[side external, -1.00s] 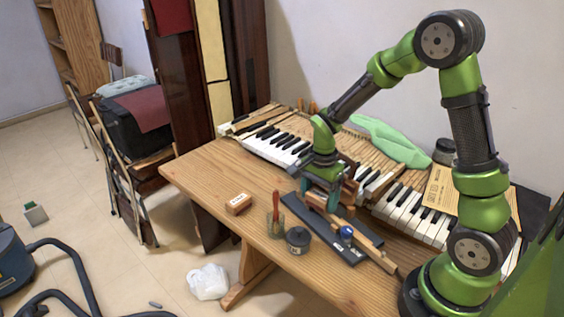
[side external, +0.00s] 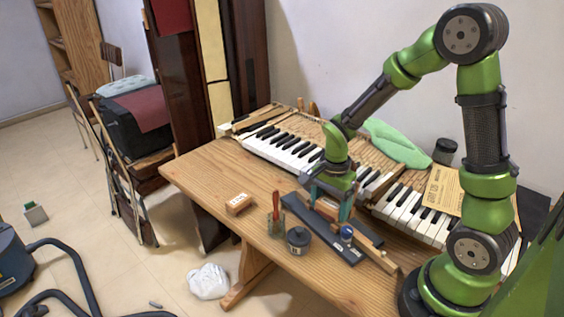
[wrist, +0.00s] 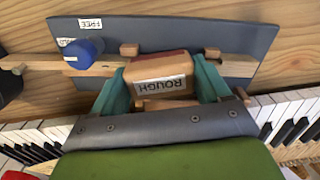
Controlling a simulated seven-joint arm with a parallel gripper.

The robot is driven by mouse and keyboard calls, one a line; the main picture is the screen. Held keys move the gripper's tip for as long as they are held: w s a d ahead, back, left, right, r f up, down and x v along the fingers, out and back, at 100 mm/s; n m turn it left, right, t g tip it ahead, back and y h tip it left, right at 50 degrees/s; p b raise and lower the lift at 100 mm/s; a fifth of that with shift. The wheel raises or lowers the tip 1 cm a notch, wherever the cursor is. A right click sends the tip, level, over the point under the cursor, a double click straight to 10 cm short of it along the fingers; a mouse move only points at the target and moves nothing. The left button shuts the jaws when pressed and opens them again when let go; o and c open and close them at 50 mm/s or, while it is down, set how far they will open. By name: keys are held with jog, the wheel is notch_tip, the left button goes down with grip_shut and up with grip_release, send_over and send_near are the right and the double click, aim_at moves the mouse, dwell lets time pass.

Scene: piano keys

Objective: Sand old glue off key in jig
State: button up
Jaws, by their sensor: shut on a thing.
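My gripper (wrist: 162,88) is shut on a wood-coloured sanding block with a reddish top (wrist: 160,70), labelled ROUGH, between its teal fingers. The block is over the middle of the dark grey jig (wrist: 185,30), across the line of a wooden key (wrist: 40,65); I cannot tell whether they touch. The key's middle is hidden by the block. A blue knob (wrist: 84,54) sits over the key beside a FREE label and a partly hidden label. In the side view my gripper (side external: 332,207) is low over the jig (side external: 300,210), and the key (side external: 374,252) extends toward the front right.
Another labelled block (side external: 239,202), a glass jar (side external: 275,227) with a red-handled tool and a dark tin (side external: 298,241) stand left of the jig. The piano keyboard (side external: 283,146) lies behind, with a green cloth (side external: 398,146).

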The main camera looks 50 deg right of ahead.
aim_at(306, 194)
jog(key=shift+w+d, duration=0.35)
jog(key=shift+w, duration=1.15)
jog(key=shift+w+d, duration=0.3)
jog(key=shift+w, duration=1.2)
jog(key=shift+w+d, duration=0.35)
jog(key=shift+w, duration=1.15)
notch_tip(306, 194, up, 8)
